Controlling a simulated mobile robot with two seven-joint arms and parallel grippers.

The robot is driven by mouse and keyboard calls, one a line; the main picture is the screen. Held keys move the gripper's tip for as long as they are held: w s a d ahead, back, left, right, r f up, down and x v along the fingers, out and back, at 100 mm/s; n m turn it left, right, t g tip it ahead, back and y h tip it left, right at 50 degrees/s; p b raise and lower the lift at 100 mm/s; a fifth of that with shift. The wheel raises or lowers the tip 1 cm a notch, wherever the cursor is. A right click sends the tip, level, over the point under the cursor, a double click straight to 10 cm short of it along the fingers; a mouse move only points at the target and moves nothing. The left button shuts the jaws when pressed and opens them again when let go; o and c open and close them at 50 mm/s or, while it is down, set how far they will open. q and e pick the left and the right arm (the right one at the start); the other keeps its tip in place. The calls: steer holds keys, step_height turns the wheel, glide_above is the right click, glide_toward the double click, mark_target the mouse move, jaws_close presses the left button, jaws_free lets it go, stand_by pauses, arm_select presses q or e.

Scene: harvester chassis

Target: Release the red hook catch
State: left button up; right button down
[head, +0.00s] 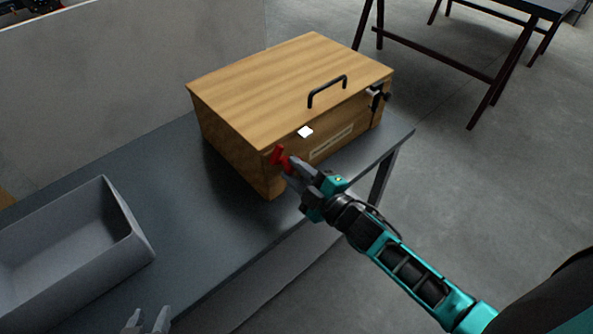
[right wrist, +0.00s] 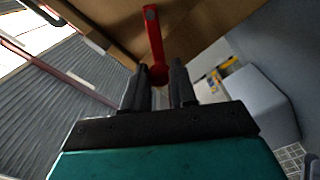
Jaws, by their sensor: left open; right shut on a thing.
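The red hook catch (head: 278,155) is on the front face of the wooden box (head: 285,85), near its left front corner. In the right wrist view the red hook catch (right wrist: 155,40) stands up from between the fingertips, against the wood. My right gripper (head: 287,164) is at the catch, shut on its lower part; its two fingers (right wrist: 158,85) flank the red end. The fingers partly hide the catch. The box lid looks closed. My left gripper (head: 148,322) is open and empty at the bottom edge of the head view, well away from the box.
An open grey bin (head: 135,240) stands at left on the grey table (head: 215,240). Bare tabletop lies between bin and box.

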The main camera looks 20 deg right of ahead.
steer(key=c, duration=1)
jaws_free()
steer(key=shift+o, duration=0.2)
steer(key=v, duration=1.3)
steer(key=shift+a, duration=0.1)
